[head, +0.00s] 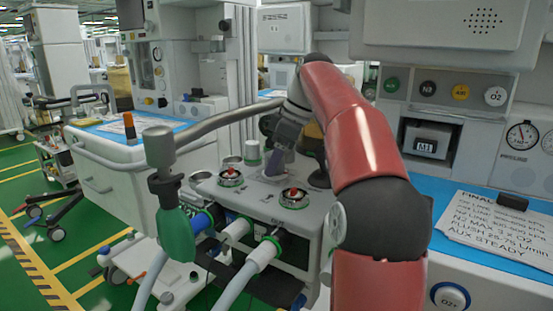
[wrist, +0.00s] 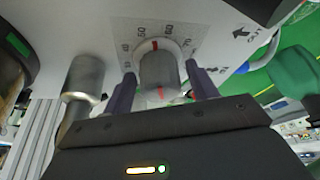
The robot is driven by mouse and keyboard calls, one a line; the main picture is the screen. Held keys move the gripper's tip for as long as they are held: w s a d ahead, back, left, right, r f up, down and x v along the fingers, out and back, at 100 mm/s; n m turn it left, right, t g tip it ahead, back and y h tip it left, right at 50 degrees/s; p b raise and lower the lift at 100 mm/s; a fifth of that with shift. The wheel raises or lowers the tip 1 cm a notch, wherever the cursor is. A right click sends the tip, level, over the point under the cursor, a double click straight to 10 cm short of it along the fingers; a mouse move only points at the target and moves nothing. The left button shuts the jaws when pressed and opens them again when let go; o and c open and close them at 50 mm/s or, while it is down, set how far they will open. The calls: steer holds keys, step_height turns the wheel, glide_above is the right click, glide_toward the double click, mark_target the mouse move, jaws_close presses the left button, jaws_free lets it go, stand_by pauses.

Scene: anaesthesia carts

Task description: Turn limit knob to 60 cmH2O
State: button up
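The limit knob (wrist: 160,72) is a grey cylinder in the wrist view, set on a printed scale plate (wrist: 122,30) with numbers around it. A red mark shows at its base on the scale side, pointing between what look like 50 and 60. Another red mark is on its near end. My gripper (wrist: 162,76) has one purple finger on each side of the knob, with narrow gaps, so it looks open around it. In the head view my gripper (head: 281,155) points down at the machine top; the knob is hidden there.
A grey metal cylinder (wrist: 85,78) stands close left of the fingers. Two green-ringed valves with red parts (head: 231,177) (head: 293,196) and a green bag (head: 176,232) are near my gripper. A paper sheet (head: 500,222) lies on the blue worktop at right.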

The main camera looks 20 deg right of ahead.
steer(key=c, duration=0.8)
steer(key=m+t+h, duration=0.1)
steer(key=m, duration=0.2)
steer(key=shift+s+a+m, duration=0.1)
steer(key=shift+m, duration=0.2)
steer(key=shift+m+h, duration=0.3)
steer(key=shift+m, duration=0.3)
steer(key=o, duration=1)
steer(key=shift+r, duration=0.1)
steer(key=p+v, duration=0.2)
steer(key=v, duration=0.5)
steer(key=shift+s+r, duration=0.1)
steer(key=shift+r, duration=0.15)
